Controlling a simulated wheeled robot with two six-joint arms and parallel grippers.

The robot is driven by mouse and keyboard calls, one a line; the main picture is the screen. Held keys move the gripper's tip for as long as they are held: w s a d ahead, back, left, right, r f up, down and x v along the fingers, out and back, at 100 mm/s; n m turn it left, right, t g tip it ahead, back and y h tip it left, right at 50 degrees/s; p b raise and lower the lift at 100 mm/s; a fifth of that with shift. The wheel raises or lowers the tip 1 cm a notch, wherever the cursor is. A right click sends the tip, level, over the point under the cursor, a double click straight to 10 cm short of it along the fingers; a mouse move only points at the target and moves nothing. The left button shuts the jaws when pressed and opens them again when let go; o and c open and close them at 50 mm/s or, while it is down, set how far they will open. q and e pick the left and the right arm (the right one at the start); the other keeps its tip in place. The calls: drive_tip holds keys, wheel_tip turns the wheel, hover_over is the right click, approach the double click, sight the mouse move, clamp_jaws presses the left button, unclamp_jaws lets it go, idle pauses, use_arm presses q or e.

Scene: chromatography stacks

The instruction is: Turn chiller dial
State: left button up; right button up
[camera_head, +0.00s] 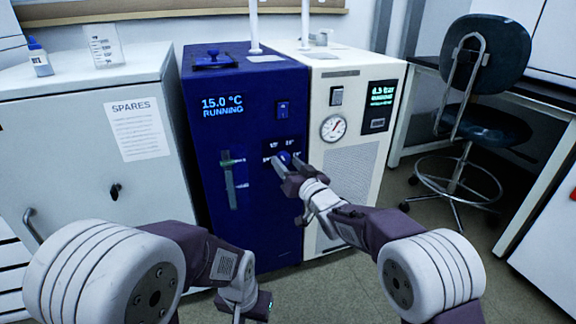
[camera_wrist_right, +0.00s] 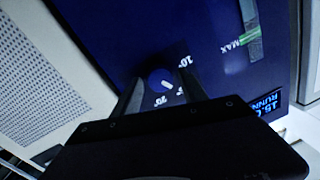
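The chiller is the dark blue cabinet (camera_head: 262,215) with a display reading 15.0 °C RUNNING. Its dial (camera_wrist_right: 159,79) is a round blue knob with a white mark, with printed temperature labels around it. In the head view the dial (camera_head: 284,157) is partly covered by my right gripper (camera_head: 287,172). In the right wrist view my right gripper (camera_wrist_right: 160,92) is open, with one finger on each side of the dial and a gap showing. Contact cannot be told. My left gripper (camera_head: 253,306) hangs low in front of the chiller, away from the dial; its fingers are unclear.
A white cabinet with a pressure gauge (camera_head: 333,128) stands right of the chiller. A grey cabinet with a SPARES sheet (camera_head: 138,128) stands left. A stool (camera_head: 485,130) is at right.

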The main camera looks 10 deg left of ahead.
clamp_jaws()
drive_tip(key=shift+n, duration=0.3)
drive_tip(key=shift+r+n+p, duration=0.15)
drive_tip(key=shift+n+p, duration=0.45)
drive_tip(key=shift+n, duration=0.4)
drive_tip(key=n, duration=0.2)
drive_tip(key=shift+n+h+p, duration=0.3)
drive_tip(key=n, duration=0.3)
drive_tip(key=shift+n+h, duration=0.4)
drive_tip(key=shift+n, duration=1.1)
